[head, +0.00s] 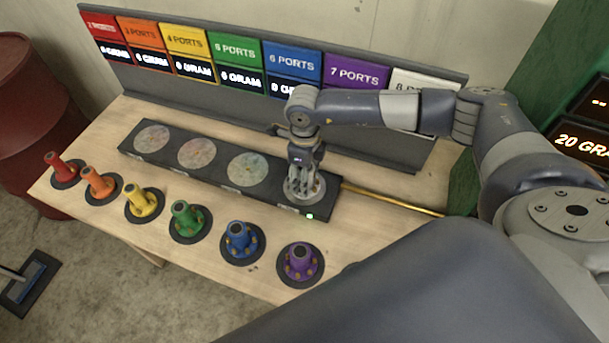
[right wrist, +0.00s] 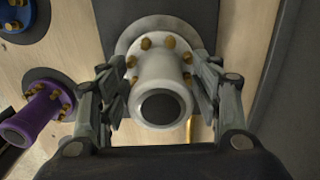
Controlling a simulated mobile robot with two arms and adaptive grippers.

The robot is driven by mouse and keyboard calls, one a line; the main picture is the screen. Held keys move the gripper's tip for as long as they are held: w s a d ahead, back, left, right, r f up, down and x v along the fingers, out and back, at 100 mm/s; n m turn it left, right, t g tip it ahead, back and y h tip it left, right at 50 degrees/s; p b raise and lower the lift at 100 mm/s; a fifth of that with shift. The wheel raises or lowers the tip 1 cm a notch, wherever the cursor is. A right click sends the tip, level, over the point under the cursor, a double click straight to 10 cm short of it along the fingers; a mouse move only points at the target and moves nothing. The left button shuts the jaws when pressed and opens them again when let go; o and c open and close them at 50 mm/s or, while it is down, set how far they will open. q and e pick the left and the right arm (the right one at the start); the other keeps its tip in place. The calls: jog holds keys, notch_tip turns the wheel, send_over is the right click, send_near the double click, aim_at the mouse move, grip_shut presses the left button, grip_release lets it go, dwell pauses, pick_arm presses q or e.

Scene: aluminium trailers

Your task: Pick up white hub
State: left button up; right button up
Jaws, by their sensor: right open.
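The white hub (right wrist: 158,72) stands on the dark base strip and fills the middle of the right wrist view, with brass bolts around its flange. In the head view the hub (head: 300,190) sits at the right end of the strip, partly hidden by my right gripper (head: 303,178). My right gripper (right wrist: 160,95) is open, with one finger on each side of the hub. I cannot tell whether the fingers touch it. My left gripper is not in view.
Purple (head: 300,263), blue (head: 238,240), green (head: 187,219), yellow (head: 142,203), orange (head: 97,184) and red (head: 63,167) hubs stand on dark discs along the table's front. The black strip (head: 215,187) has several empty pale discs. A sign panel (head: 290,112) runs behind.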

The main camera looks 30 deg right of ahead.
jog(key=shift+d, duration=0.1)
jog(key=shift+c, duration=0.6)
grip_shut()
jog(key=shift+r, duration=0.1)
jog(key=shift+w, duration=0.1)
